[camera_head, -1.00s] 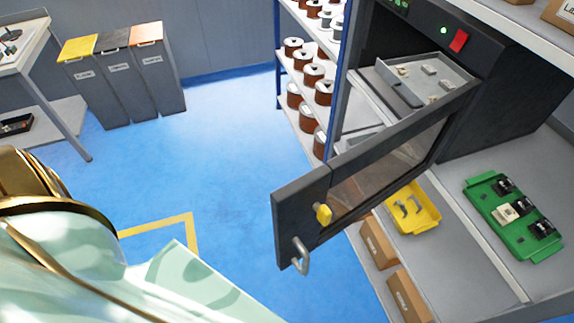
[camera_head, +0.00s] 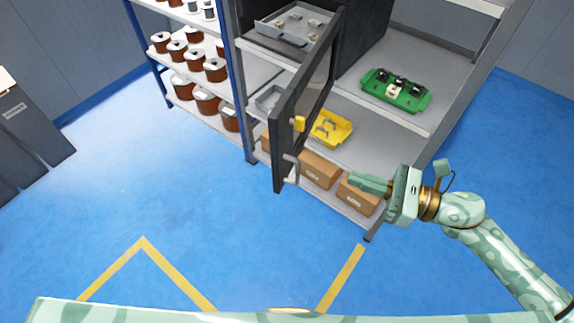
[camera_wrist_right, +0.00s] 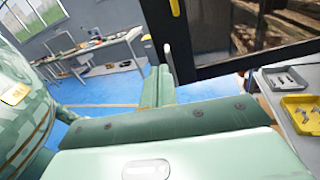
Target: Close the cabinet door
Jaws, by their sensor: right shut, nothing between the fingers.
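The dark cabinet door (camera_head: 300,105) stands open, swung out from the dark cabinet (camera_head: 362,38) on the shelf unit. It has a window, a yellow knob (camera_head: 299,124) and a grey handle (camera_head: 292,170) low on its free edge. In the right wrist view the door (camera_wrist_right: 225,50) fills the upper right. My right gripper (camera_head: 352,183) is shut and empty, to the right of the handle, its fingers pointing left towards it. A gap shows between fingertips and handle in the head view. In the wrist view the fingers (camera_wrist_right: 156,88) are close below the door's edge. My left gripper is not in view.
A grey tray (camera_head: 292,24) sits in the cabinet. A yellow tray (camera_head: 331,128) and a green tray (camera_head: 396,90) stand on the shelf, with cardboard boxes (camera_head: 320,170) below. A rack of spools (camera_head: 205,68) stands left. The blue floor (camera_head: 165,190) in front is clear.

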